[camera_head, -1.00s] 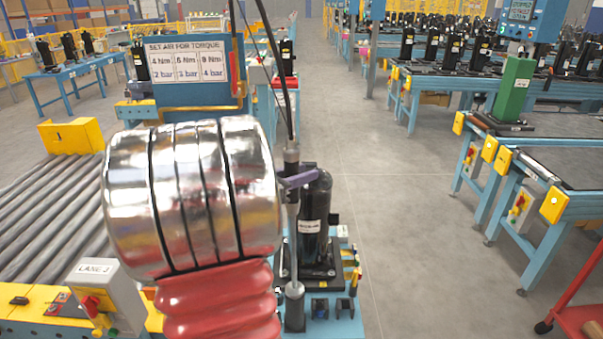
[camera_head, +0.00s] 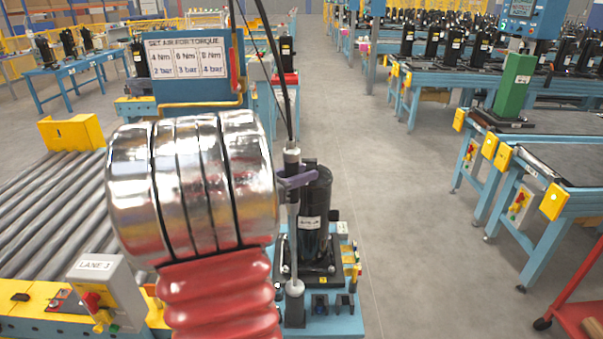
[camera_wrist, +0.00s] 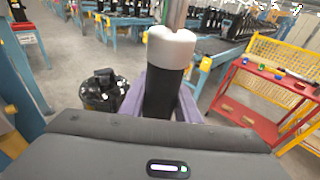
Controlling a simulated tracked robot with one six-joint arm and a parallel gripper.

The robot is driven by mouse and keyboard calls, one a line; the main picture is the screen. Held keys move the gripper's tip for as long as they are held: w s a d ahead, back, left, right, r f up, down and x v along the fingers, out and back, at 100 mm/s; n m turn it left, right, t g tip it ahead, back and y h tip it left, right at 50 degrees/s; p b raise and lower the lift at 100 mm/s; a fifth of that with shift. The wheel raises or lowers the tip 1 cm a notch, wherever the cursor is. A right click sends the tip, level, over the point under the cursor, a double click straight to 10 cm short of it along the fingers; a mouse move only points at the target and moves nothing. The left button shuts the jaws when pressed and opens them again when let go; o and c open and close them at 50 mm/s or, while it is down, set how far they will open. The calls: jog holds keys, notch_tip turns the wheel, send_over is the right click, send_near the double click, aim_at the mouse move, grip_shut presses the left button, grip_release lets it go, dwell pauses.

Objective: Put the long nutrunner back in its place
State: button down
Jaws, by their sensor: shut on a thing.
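The long nutrunner (camera_head: 293,225) hangs upright, a slim grey tool with a pale collar near its top and a rounded pale lower end. My gripper (camera_head: 296,182) has purple fingers shut around its upper part. In the wrist view my gripper (camera_wrist: 163,98) closes on both sides of the nutrunner's black body (camera_wrist: 162,85), below a white collar and silver shaft. In the head view its lower end is at a dark holder (camera_head: 294,312) on the blue stand (camera_head: 345,326); I cannot tell whether it is seated in it. My silver and red arm covers much of the left.
A black compressor (camera_head: 313,215) stands close behind the nutrunner; it also shows in the wrist view (camera_wrist: 103,92). Two small dark holders (camera_head: 319,304) sit beside the tool's. A roller conveyor (camera_head: 50,215) lies left. A red cart (camera_wrist: 250,115) stands right. The grey aisle is clear.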

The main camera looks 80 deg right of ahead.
jog(key=shift+r, duration=0.1)
jog(key=c, duration=1.3)
grip_release()
jog(key=shift+c, duration=0.2)
jog(key=shift+o, duration=0.4)
jog(key=shift+f, duration=0.25)
jog(key=v, duration=1.3)
jog(key=shift+w+a, duration=0.25)
jog(key=shift+a, duration=0.05)
jog(key=shift+r, duration=0.15)
